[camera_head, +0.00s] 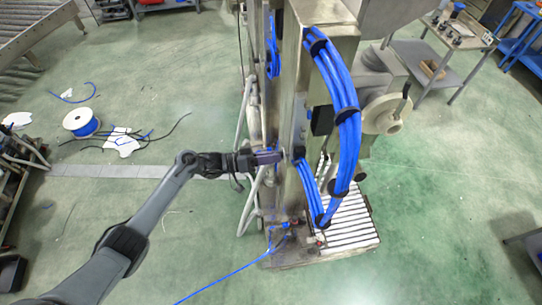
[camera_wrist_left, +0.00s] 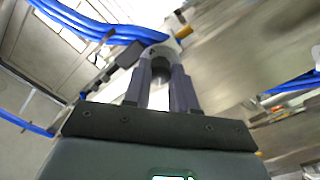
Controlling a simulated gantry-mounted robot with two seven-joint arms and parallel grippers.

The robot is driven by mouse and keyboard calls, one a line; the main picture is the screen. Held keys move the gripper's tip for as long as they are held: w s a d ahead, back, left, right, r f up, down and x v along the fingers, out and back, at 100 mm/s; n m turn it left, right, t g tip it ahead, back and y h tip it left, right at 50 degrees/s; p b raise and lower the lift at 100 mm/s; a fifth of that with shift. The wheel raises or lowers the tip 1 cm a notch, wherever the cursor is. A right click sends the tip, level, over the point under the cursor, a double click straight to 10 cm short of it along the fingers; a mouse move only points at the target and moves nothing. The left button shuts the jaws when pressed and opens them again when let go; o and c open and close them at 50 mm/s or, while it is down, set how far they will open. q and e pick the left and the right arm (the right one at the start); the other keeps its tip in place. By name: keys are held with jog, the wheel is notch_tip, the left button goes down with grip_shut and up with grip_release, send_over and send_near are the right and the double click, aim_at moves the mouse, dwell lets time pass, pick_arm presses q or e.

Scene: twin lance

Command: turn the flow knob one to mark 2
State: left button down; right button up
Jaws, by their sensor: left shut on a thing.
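The machine column (camera_head: 296,60) stands upright in the middle of the head view. My left gripper (camera_head: 281,156) reaches in from the left, its tips against the column's left side. In the left wrist view my left gripper (camera_wrist_left: 162,70) has its two fingers closed around a small round grey knob (camera_wrist_left: 161,50). Its far rim shows beyond the fingertips; the rest is hidden between them. I cannot read any marks or tell which mark the knob points to. In the head view the knob is hidden at the gripper's tips. My right gripper is not in view.
Thick blue hoses (camera_head: 348,130) loop down the column's right side; blue hoses (camera_wrist_left: 100,30) also pass close to the fingers in the left wrist view. A handwheel (camera_head: 386,115) sits at the right. A cable spool (camera_head: 82,123) lies on the open green floor at the left.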

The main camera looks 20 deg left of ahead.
pick_arm(q)
jog(key=c, duration=0.9)
grip_release()
jog(key=shift+a, duration=0.1)
jog(key=b+v, duration=0.2)
jog(key=v, duration=0.8)
jog(key=shift+s+a, duration=0.25)
jog(key=shift+s, duration=0.05)
jog(key=shift+f, duration=0.1)
